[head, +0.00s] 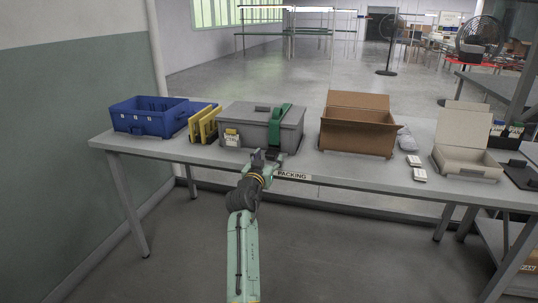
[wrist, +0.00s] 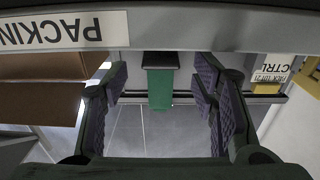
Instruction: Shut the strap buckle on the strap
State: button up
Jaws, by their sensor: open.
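A grey lidded case (head: 250,127) stands on the table with a green strap (head: 281,127) over its right part. The strap runs down the case's front, and a dark strap buckle (head: 273,154) sits low at its end. In the wrist view, the green strap (wrist: 160,92) and dark buckle (wrist: 160,60) lie centred between my fingers, apart from them. My gripper (head: 264,157) is open in front of the case's lower front. In the wrist view, my gripper (wrist: 162,80) holds nothing. Whether the buckle's parts are joined cannot be told.
The table (head: 215,152) has a PACKING label (wrist: 60,30) on its front edge. An open cardboard box (head: 357,128) stands right of the case. Yellow holders (head: 203,125) and a blue crate (head: 150,117) stand left.

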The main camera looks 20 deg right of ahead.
aim_at(271, 153)
jog(key=shift+x, duration=1.05)
jog(key=shift+c, duration=0.5)
jog(key=c, duration=1)
jog(key=r+g+p, duration=0.1)
jog(key=p, duration=0.2)
jog(key=shift+r, duration=0.15)
jog(key=p, duration=0.2)
jog(key=r+g+y+p, duration=0.1)
jog(key=p, duration=0.2)
jog(key=shift+w+r+g+y, duration=0.1)
jog(key=shift+w+g+y, duration=0.1)
jog(key=shift+g+y, duration=0.1)
jog(key=g+p, duration=0.1)
jog(key=p, duration=0.1)
jog(key=g+y+p, duration=0.1)
jog(key=p, duration=0.2)
jog(key=shift+w+d+r, duration=0.2)
jog(key=shift+w+r, duration=0.05)
jog(key=shift+r, duration=0.15)
jog(key=shift+w+d+g+y+p, duration=0.1)
jog(key=shift+w+g+y+p, duration=0.05)
jog(key=shift+g+y+p, duration=0.65)
